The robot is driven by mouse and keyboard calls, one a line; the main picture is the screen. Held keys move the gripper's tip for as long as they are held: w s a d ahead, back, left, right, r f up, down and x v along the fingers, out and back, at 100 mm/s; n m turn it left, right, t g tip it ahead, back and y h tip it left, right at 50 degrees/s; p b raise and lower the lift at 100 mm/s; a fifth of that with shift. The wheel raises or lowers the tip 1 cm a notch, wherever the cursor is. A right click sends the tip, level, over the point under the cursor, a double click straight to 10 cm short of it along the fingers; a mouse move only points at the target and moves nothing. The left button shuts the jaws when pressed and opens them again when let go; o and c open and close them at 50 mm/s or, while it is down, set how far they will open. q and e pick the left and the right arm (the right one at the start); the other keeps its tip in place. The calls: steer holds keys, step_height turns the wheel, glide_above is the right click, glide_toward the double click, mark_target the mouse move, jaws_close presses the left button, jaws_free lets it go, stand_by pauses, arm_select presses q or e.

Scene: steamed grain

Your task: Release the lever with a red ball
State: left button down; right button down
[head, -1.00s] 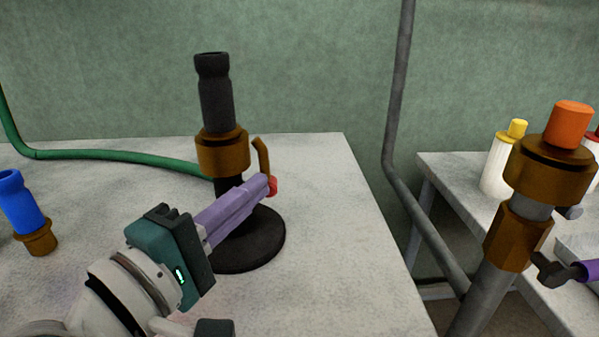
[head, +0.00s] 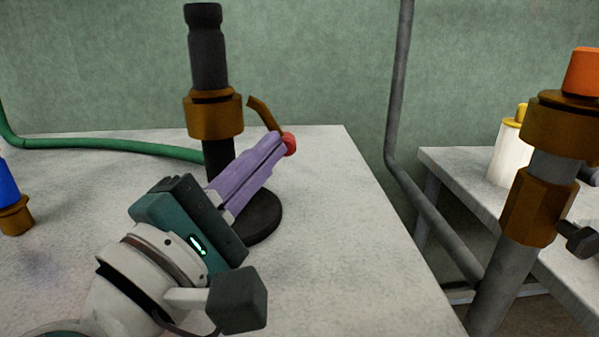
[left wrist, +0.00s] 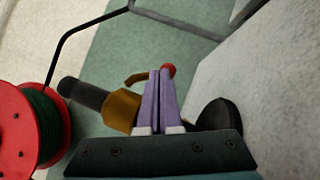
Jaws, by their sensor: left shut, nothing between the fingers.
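A brass lever (head: 264,113) ends in a red ball (head: 290,143). It slants down to the right from the brass collar (head: 215,117) of a black upright post (head: 207,50) on a round black base (head: 263,219). My left gripper (head: 279,146) is shut and empty, its purple fingertips at the red ball and covering part of it. In the left wrist view the red ball (left wrist: 169,70) shows just past the closed fingertips, with the lever (left wrist: 137,78) beside them. Whether the fingertips touch the ball I cannot tell. My right gripper is not in view.
A green hose (head: 110,146) runs along the back of the grey table (head: 330,270). A blue-topped brass fitting (head: 14,215) is at the left. A grey pipe (head: 397,100) stands beyond the table's right edge. A red reel (left wrist: 15,130) shows in the left wrist view.

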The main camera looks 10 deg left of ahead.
arm_select(q)
steer(key=shift+d, duration=0.25)
steer(key=shift+w+d+r+n+t+y+b, duration=0.15)
steer(key=shift+d+n+t+b, duration=0.1)
steer(key=shift+n, duration=0.15)
steer(key=shift+d+r+n+t+y+b, duration=0.15)
steer(key=shift+n+t, duration=0.1)
steer(key=shift+n, duration=0.15)
steer(key=s+n+b, duration=0.1)
steer(key=s, duration=0.1)
steer(key=s+f+n+t+y+b, duration=0.1)
steer(key=s, duration=0.2)
steer(key=s+n+b, duration=0.1)
steer(key=s, duration=0.2)
steer(key=shift+s+f+n+t+y, duration=0.2)
steer(key=shift+s+n+t+y, duration=0.05)
steer(key=shift+n+t+y, duration=0.05)
steer(key=shift+d, duration=0.1)
